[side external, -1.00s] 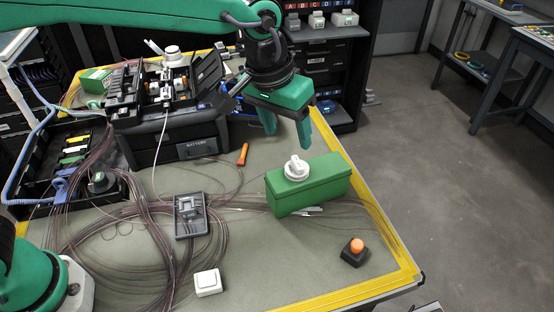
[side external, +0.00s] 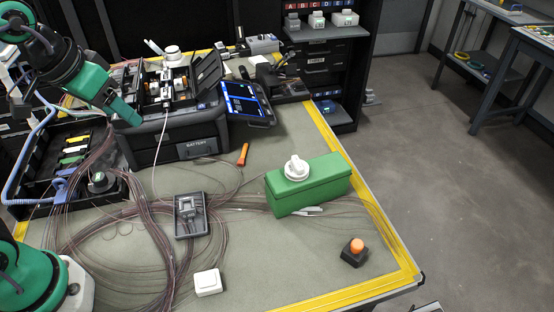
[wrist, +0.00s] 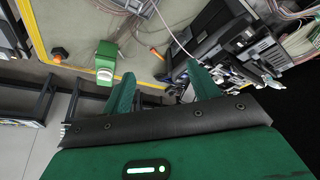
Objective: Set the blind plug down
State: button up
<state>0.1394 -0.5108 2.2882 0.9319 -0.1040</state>
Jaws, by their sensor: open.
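The white round blind plug (side external: 296,168), with a raised grip on top, sits on the lid of the green box (side external: 312,187) in the side view. In the wrist view the plug (wrist: 104,74) shows small at one end of the green box (wrist: 107,50). My gripper (side external: 126,110) is at the upper left, over the splicer and black tray area, well away from the plug. In the wrist view its two green fingers (wrist: 161,75) are apart with nothing between them.
The black splicer case (side external: 175,140) and a blue-lit screen (side external: 243,101) stand at the back. A black tray (side external: 50,140) with cables is at left. A white switch (side external: 208,282), an orange button (side external: 356,246) and loose fibres lie in front. The green box's right side is clear.

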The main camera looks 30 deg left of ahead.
jog(key=s+a+f, duration=0.2)
jog(key=s+a, duration=0.2)
jog(key=s, duration=0.1)
jog(key=shift+s+f+t+y, duration=0.25)
jog(key=shift+f+t+y, duration=0.05)
jog(key=shift+f, duration=0.1)
dwell(0.8)
